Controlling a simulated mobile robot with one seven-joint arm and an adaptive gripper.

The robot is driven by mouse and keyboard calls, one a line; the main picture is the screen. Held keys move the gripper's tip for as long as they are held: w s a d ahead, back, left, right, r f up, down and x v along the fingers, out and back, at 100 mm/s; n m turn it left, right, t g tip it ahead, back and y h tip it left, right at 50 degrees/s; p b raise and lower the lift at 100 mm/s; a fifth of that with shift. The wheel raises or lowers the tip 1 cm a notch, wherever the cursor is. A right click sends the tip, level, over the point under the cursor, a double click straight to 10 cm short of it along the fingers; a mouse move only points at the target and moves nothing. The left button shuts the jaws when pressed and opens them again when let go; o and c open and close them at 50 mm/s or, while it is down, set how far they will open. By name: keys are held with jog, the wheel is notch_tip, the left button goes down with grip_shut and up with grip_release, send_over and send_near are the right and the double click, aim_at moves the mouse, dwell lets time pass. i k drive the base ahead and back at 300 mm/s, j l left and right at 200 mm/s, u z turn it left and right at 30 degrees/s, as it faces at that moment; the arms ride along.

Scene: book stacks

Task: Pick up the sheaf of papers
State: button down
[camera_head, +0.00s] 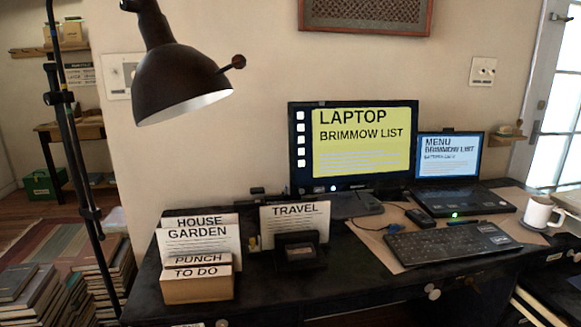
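Paper sheets labelled HOUSE GARDEN (199,247) stand upright in a tan box (197,290) at the desk's left front. Labels PUNCH and TO DO show lower down, in front of these sheets. A separate paper labelled TRAVEL (295,215) stands upright in a black holder (301,251) to the right of the box. I cannot tell which of these papers is the sheaf. The lower parts of the papers are hidden by their holders. My gripper is not in view.
The black desk (270,297) also holds a monitor (360,145), a laptop (448,165), a keyboard (453,242) and a white mug (541,213). A dark lamp (180,75) hangs above the papers, its thin pole (80,170) to their left. Book stacks (28,294) stand on the floor at left.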

aim_at(305, 216)
jog(key=i+j+z, duration=0.25)
jog(key=j, duration=0.5)
jog(key=j+z, duration=0.25)
jog(key=j, duration=0.5)
jog(key=i+j+z, duration=0.2)
jog(key=j, duration=0.4)
jog(key=j+z, duration=0.2)
jog(key=j, duration=0.35)
jog(key=j+z, duration=0.1)
jog(key=j, duration=0.25)
jog(key=i+j+z, duration=0.15)
jog(key=j, duration=0.2)
